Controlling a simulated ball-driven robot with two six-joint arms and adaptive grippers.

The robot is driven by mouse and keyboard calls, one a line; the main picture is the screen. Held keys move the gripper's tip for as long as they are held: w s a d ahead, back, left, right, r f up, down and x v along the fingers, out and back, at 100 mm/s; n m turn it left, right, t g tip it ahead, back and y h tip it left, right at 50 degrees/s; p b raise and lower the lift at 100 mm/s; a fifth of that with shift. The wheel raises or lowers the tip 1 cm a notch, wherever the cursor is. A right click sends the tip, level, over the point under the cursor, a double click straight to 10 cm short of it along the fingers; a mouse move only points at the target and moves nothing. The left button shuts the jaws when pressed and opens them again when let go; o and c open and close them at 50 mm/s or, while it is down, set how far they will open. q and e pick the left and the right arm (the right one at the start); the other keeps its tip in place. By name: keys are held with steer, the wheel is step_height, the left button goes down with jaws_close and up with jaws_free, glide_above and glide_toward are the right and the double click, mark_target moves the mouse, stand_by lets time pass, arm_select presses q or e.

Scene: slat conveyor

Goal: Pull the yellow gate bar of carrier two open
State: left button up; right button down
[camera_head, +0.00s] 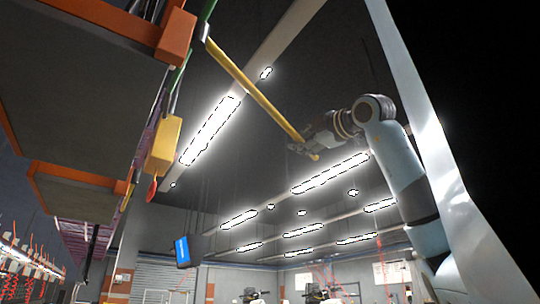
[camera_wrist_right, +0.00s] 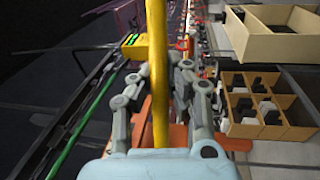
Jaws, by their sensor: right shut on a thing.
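In the right wrist view the bar (camera_wrist_right: 156,35) stands upright in the picture between the two grey fingers (camera_wrist_right: 160,78). The bar sticks out away from the carrier. No number shows on the carrier. My left gripper is in neither view.
A yellow box (camera_head: 163,146) with a red knob (camera_head: 151,190) hangs beside the carriers. A green rail (camera_wrist_right: 82,132) runs along the line. A wooden tray (camera_wrist_right: 238,32) and a divided box (camera_wrist_right: 284,131) holding dark and white pieces stand to the right in the wrist view.

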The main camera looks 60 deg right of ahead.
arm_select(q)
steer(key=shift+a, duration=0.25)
arm_select(e)
steer(key=s+m+g+h, duration=0.1)
steer(key=s+m+h, duration=0.1)
steer(key=s, duration=0.4)
steer(key=shift+s+a+g+h, duration=0.15)
steer(key=shift+s+g+h, duration=0.15)
steer(key=shift+s+h, duration=0.15)
steer(key=shift+w, duration=0.1)
steer(key=c, duration=1.2)
jaws_free()
steer(key=shift+c, duration=0.2)
steer(key=v, duration=0.7)
